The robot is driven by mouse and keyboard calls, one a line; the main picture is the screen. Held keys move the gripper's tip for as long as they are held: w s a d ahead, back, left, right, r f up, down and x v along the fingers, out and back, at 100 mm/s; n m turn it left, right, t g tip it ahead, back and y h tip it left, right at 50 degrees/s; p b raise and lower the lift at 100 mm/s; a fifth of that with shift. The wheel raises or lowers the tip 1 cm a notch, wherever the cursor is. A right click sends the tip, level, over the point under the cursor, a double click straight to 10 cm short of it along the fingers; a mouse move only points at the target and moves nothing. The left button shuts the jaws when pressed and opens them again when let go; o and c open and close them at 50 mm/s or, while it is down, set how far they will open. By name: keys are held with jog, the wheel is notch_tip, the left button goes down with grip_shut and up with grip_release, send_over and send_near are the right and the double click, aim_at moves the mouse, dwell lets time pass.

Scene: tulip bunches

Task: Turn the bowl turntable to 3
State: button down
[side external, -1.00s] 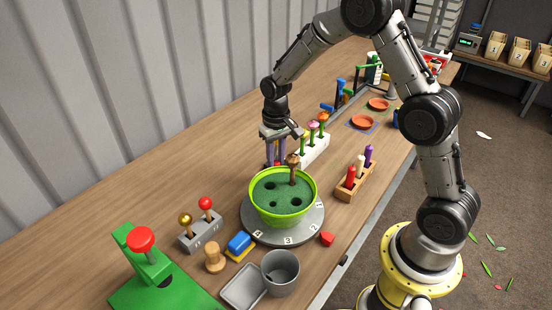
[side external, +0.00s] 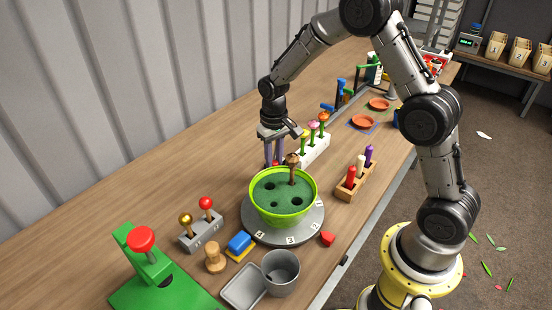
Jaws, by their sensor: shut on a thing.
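The grey turntable (side external: 258,222) stands on the bench and carries a green bowl (side external: 283,214) with dark holes in its filling. A brown-topped stem (side external: 292,168) stands upright in the bowl. Number tiles line the turntable's front edge; the front one (side external: 290,240) reads 3. A red marker (side external: 328,238) lies at its front right, nearest the tile to the right of the 3. My gripper (side external: 275,164) points down behind the bowl at the turntable's far side. It is shut on a small red knob, mostly hidden between the fingers and behind the bowl.
A white flower rack (side external: 313,151) stands close behind my gripper. A wooden peg holder (side external: 357,184) is to the right. A grey lever box (side external: 202,232), blue block (side external: 239,243), wooden peg (side external: 214,258) and grey cup (side external: 280,273) stand in front and left.

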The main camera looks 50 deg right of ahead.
jog(key=shift+w+a+n, duration=0.8)
jog(key=shift+a+n, duration=0.15)
jog(key=shift+n, duration=0.15)
jog(key=shift+w+a+r+n, duration=0.1)
jog(key=shift+w+a+n, duration=0.15)
jog(key=shift+a+n, duration=0.25)
jog(key=shift+w+a+n, duration=0.25)
jog(key=shift+a+n, duration=0.25)
jog(key=shift+w+a+n, duration=0.25)
jog(key=shift+a+n, duration=0.45)
jog(key=shift+a, duration=0.05)
jog(key=shift+w+a+n, duration=0.15)
jog(key=shift+a+n, duration=1.25)
jog(key=shift+a, duration=0.1)
jog(key=c, duration=0.7)
grip_release()
jog(key=shift+o, duration=0.2)
notch_tip(320, 180, up, 14)
